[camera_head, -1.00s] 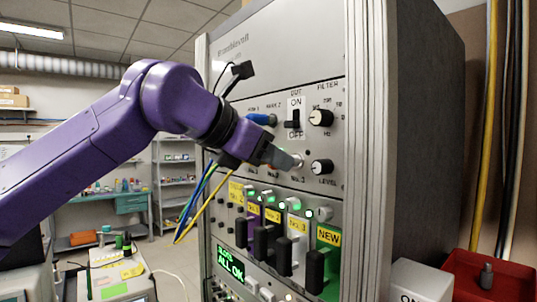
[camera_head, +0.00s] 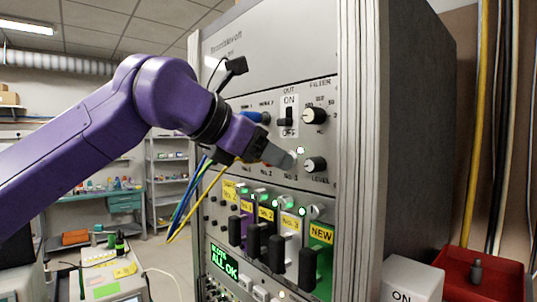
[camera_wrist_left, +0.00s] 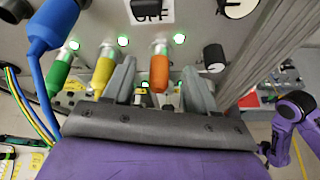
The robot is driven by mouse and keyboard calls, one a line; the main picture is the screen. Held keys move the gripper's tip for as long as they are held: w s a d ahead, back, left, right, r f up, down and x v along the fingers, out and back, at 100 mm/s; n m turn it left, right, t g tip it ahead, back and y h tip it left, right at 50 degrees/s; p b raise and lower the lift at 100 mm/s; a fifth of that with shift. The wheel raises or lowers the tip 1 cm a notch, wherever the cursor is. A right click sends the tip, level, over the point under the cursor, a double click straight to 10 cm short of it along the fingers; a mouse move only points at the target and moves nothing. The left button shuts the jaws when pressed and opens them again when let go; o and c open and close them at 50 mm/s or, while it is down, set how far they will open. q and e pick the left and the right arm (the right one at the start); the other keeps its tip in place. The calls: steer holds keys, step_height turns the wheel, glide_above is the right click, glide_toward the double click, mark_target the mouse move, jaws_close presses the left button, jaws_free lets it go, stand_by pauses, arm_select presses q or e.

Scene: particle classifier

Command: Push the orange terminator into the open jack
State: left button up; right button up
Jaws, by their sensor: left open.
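The orange terminator (camera_wrist_left: 159,72) stands between the two spread fingers of my left gripper (camera_wrist_left: 158,88) in the left wrist view. Its silver end points at the rack's front panel. I see a gap between it and each finger. I cannot tell how deep it sits in a jack. A yellow one (camera_wrist_left: 103,72) and a green one (camera_wrist_left: 60,68) stand to its left. In the head view my left gripper (camera_head: 285,158) is at the panel beside the No. 3 label, left of the LEVEL knob (camera_head: 315,164). It hides the terminator there.
A blue plug with cable (camera_wrist_left: 50,25) is close on the left in the wrist view. Below the gripper, black-handled modules (camera_head: 308,268) stick out of the rack (camera_head: 390,130). A red tray (camera_head: 500,265) is at the lower right.

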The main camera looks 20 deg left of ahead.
arm_select(q)
steer(key=b+v, duration=0.2)
steer(key=v, duration=0.7)
steer(key=shift+s+r, duration=0.15)
steer(key=shift+s, duration=0.2)
steer(key=shift+a, duration=0.1)
steer(key=shift+a, duration=0.1)
